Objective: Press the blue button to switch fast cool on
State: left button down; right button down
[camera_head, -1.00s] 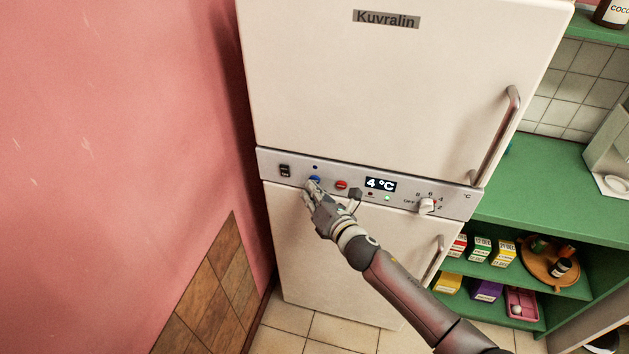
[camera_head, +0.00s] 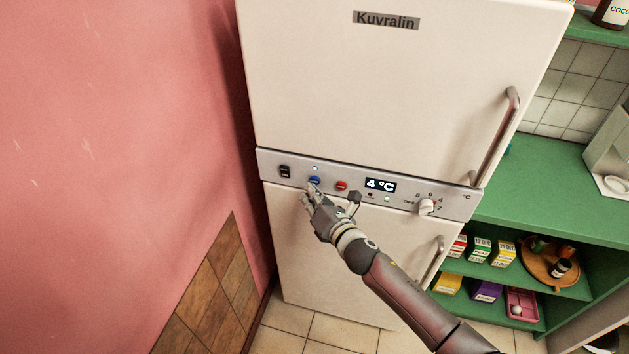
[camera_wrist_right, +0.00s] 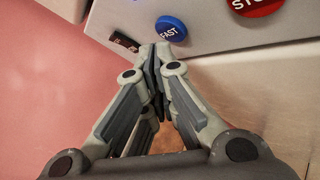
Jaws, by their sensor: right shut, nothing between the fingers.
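The blue button (camera_head: 314,180) sits on the fridge's control panel (camera_head: 446,202), left of the red button (camera_head: 341,186). In the right wrist view the blue button (camera_wrist_right: 171,28) reads "FAST". The small lamp (camera_head: 315,168) above it glows pale blue. My right gripper (camera_head: 312,190) is shut and empty, its tips just below the blue button. In the right wrist view the shut fingertips (camera_wrist_right: 154,48) are beside the lower left of the button; a small gap seems to separate them. My left gripper is not in view.
The red button (camera_wrist_right: 257,4) is close by on the right. A black switch (camera_head: 285,171) is to the left. The display (camera_head: 381,185) reads 4 °C, with a white dial (camera_head: 427,206) farther right. A pink wall (camera_head: 120,130) stands left; green shelves (camera_head: 535,195) stand right.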

jog(key=shift+s, duration=0.1)
jog(key=s+a, duration=0.2)
jog(key=s, duration=0.3)
jog(key=shift+s+p, duration=0.35)
jog(key=shift+p, duration=0.1)
dwell(0.4)
jog(key=s+d+f+m+g+h+b, duration=0.15)
jog(key=s+d+f+m, duration=0.35)
jog(key=f, duration=0.6)
jog(key=s+d+f+m+g+h, duration=0.2)
jog(key=s+d+f+m, duration=0.25)
jog(key=f, duration=0.65)
jog(key=s+d+f+m+g+h+b, duration=0.15)
jog(key=s+d+f+m, duration=0.35)
jog(key=f, duration=0.5)
jog(key=s+d+f+m+g, duration=0.2)
jog(key=s+f+m, duration=0.3)
jog(key=s, duration=0.6)
jog(key=s+d+f+m+g+h+b, duration=0.1)
jog(key=s+d+f+m+g, duration=0.2)
jog(key=s, duration=0.9)
jog(key=s+d+f+m+g+h, duration=0.1)
jog(key=s+d+f+m+g, duration=0.2)
jog(key=s+f+m, duration=0.5)
jog(key=s+d+f, duration=0.1)
jog(key=s+f, duration=0.2)
jog(key=shift+s+d+b, duration=0.15)
jog(key=shift+d+b, duration=0.2)
